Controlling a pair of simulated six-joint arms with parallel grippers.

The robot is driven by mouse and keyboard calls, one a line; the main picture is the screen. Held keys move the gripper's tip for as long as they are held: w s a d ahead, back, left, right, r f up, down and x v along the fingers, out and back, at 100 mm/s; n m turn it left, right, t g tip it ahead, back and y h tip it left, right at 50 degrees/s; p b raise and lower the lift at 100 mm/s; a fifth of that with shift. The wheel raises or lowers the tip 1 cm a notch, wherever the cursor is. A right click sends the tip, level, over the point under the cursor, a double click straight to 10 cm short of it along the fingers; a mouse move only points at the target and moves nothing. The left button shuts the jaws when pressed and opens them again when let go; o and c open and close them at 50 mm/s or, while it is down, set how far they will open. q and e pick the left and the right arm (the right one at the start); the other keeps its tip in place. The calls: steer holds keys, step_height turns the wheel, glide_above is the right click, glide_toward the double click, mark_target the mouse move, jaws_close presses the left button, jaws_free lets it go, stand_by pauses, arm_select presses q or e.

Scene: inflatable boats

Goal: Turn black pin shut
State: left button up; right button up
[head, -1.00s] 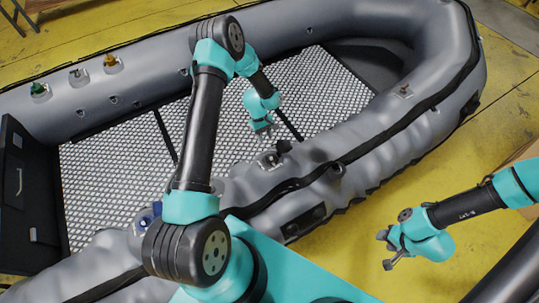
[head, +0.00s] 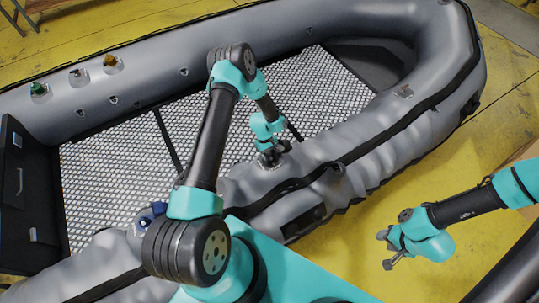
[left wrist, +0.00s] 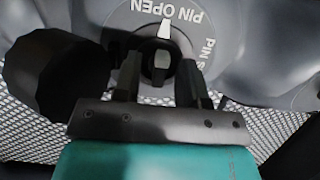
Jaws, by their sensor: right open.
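The black pin (left wrist: 161,62) sits in a round grey valve on the near tube of the boat. Its white pointer (left wrist: 165,29) points at the printed words PIN OPEN (left wrist: 170,12) in the left wrist view. PIN S... is partly visible to the right. My left gripper (head: 271,157) is down at this valve, with one finger on each side of the pin. I cannot tell whether the fingers touch it; the pin is hidden in the head view. My right gripper (head: 386,249) is open and empty, off the boat at the right.
The grey boat (head: 440,50) has a metal mesh floor (head: 110,190). Green (head: 39,89), white (head: 76,73) and orange (head: 110,61) valves sit on the far tube. A blue valve (head: 152,211) is on the near tube, beside my left arm. Yellow floor surrounds the boat.

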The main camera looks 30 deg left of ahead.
arm_select(q)
steer(key=shift+c, duration=0.4)
jaws_close()
steer(key=shift+m, duration=0.4)
steer(key=m, duration=0.4)
steer(key=shift+g+y, duration=0.4)
steer(key=m, duration=0.5)
steer(key=shift+a+y, duration=0.1)
steer(key=shift+y, duration=0.2)
steer(key=m+y, duration=0.1)
steer(key=m, duration=0.3)
steer(key=shift+s+m, duration=0.1)
steer(key=shift+m, duration=0.2)
steer(key=shift+a+m+y, duration=0.1)
steer(key=shift+m+y, duration=0.3)
steer(key=shift+m, duration=1.5)
